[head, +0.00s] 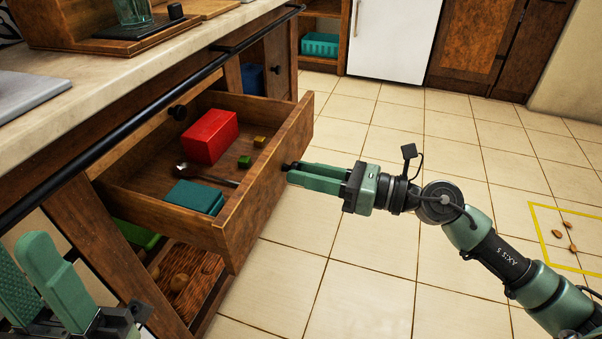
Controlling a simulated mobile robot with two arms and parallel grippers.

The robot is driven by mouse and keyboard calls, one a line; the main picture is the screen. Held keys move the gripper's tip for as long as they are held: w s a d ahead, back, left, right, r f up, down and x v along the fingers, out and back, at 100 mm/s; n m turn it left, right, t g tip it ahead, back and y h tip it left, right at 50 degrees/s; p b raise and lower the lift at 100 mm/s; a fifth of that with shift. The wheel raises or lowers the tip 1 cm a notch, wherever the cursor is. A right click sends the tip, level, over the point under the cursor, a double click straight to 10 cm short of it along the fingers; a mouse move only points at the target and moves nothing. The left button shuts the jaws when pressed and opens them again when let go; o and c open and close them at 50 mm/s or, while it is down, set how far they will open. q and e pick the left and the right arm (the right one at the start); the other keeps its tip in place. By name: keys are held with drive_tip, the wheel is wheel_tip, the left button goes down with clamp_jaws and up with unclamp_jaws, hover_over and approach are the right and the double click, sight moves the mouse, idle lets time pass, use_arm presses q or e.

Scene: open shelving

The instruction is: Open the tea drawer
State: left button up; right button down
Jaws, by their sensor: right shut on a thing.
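The wooden drawer (262,196) is pulled well out of the counter. Inside it lie a red box (209,136), a teal box (195,197), a small green cube (244,161), a small yellowish cube (259,142) and a metal utensil (208,177). My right gripper (291,172) is shut on the dark knob (286,166) at the drawer's front; its fingers hide part of the knob. My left gripper (42,262) is at the lower left, beside the counter, with its fingers apart and nothing seen between them.
A dark rail (150,105) runs along the counter (130,75) edge above the drawer. A wicker basket (190,285) stands on the shelf below. The tiled floor at right is mostly clear, with several small brown pieces (558,234) inside a yellow outline.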

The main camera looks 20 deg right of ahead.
drive_tip(key=c, duration=1.1)
unclamp_jaws()
drive_tip(key=v, duration=0.7)
drive_tip(key=shift+s+d, duration=0.25)
drive_tip(key=shift+d, duration=0.05)
